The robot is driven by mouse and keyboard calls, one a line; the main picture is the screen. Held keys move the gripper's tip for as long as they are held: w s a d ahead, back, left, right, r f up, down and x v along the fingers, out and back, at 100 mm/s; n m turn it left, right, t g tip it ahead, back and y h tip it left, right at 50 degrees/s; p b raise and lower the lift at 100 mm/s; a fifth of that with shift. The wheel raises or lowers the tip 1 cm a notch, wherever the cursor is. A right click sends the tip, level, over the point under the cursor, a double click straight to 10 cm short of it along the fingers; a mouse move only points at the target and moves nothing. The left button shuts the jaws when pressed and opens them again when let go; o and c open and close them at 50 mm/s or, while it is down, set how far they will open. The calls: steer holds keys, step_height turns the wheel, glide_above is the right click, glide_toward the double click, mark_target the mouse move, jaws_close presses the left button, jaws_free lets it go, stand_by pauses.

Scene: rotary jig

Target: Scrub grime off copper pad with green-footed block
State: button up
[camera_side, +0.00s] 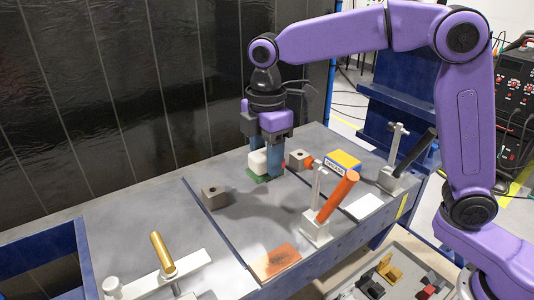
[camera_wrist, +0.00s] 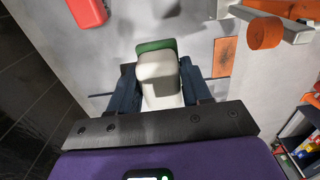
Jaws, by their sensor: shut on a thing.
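The green-footed block (camera_side: 258,161) has a cream-white body and a green foot. My gripper (camera_side: 268,160) is shut on it at the back of the table, near the dark wall. In the wrist view the block (camera_wrist: 158,75) sits between the two dark blue fingers of my gripper (camera_wrist: 160,88), with its green foot at the far end. In the side view the foot is at or just above the table surface; I cannot tell if it touches. The copper pad (camera_side: 274,261) lies flat near the table's front edge, with dark smudges on it. It also shows in the wrist view (camera_wrist: 224,57), apart from the block.
A toggle clamp with an orange handle (camera_side: 337,197) stands between block and pad, to the right. Another clamp (camera_side: 397,160) stands farther right. A clamp with a gold handle (camera_side: 162,252) is at front left.

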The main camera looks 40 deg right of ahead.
steer(key=m, duration=0.2)
steer(key=s+a+m, duration=0.1)
steer(key=m, duration=0.1)
steer(key=shift+a, duration=0.3)
steer(key=s+a+f+m, duration=0.1)
steer(key=s+a+m, duration=0.4)
steer(key=m, duration=1.1)
steer(key=s+a+f+m, duration=0.1)
steer(key=s+a+m, duration=0.4)
steer(key=m, duration=1)
steer(key=shift+s+d+f, duration=0.2)
steer(key=shift+d+f, duration=0.05)
steer(key=shift+f, duration=1)
steer(key=shift+s+d+f, duration=0.25)
steer(key=shift+f, duration=0.95)
steer(key=shift+s+d+f, duration=0.2)
steer(key=shift+d+f, duration=0.05)
steer(key=shift+f, duration=1)
steer(key=shift+d, duration=0.35)
steer(key=shift+c, duration=0.9)
steer(key=shift+d+f, duration=0.2)
steer(key=shift+d, duration=3.5)
steer(key=shift+a, duration=4.1)
step_height(320, 180, up, 8)
steer(key=shift+r, duration=0.2)
